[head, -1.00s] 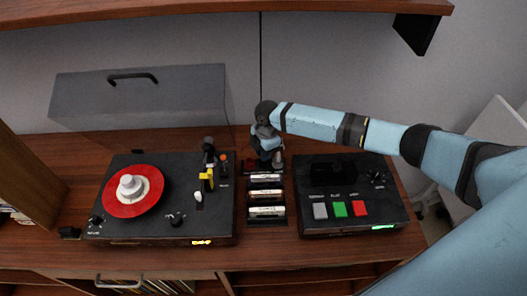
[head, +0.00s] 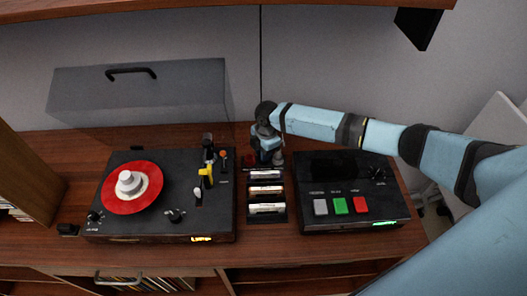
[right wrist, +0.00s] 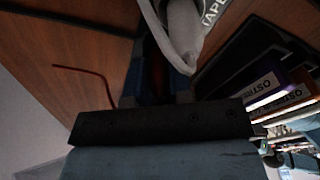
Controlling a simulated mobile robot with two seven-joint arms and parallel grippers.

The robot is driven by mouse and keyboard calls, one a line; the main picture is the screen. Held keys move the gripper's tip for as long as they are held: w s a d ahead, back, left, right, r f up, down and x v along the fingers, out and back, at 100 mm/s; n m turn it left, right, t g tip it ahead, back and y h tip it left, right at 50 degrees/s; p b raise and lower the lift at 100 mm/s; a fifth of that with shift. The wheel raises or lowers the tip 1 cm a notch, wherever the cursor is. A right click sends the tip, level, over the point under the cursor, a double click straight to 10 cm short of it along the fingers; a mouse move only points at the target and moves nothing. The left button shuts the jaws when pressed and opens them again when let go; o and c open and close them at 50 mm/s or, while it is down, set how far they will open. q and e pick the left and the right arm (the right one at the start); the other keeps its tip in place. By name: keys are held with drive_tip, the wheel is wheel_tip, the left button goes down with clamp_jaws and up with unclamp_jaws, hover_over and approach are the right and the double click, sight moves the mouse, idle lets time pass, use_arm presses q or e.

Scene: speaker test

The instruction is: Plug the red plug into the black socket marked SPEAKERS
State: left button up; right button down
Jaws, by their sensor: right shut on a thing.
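My right gripper (head: 267,160) reaches in from the right, behind the cassette row, pointing down near the back of the cabinet top. In the right wrist view its fingers (right wrist: 160,80) are shut on a dark, reddish thing, taken as the red plug (right wrist: 157,72), mostly hidden between them. A thin red cable (right wrist: 88,70) lies on the wood to the left there. A pale grey rounded piece (right wrist: 181,30) stands beyond the fingers, close to a label partly reading TAPE. I cannot make out the socket marked SPEAKERS in either view. My left gripper is not in view.
A turntable (head: 215,225) with a red record stands left. A black deck (head: 385,215) with grey, green and red buttons stands right. A cassette rack (head: 251,196) sits between them, just in front of my gripper. A shelf (head: 330,6) overhangs the back.

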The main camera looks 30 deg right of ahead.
drive_tip(key=c, duration=0.5)
unclamp_jaws()
drive_tip(key=shift+c, duration=0.2)
wheel_tip(320, 180, up, 5)
drive_tip(key=p, duration=0.4)
drive_tip(key=shift+p, duration=0.4)
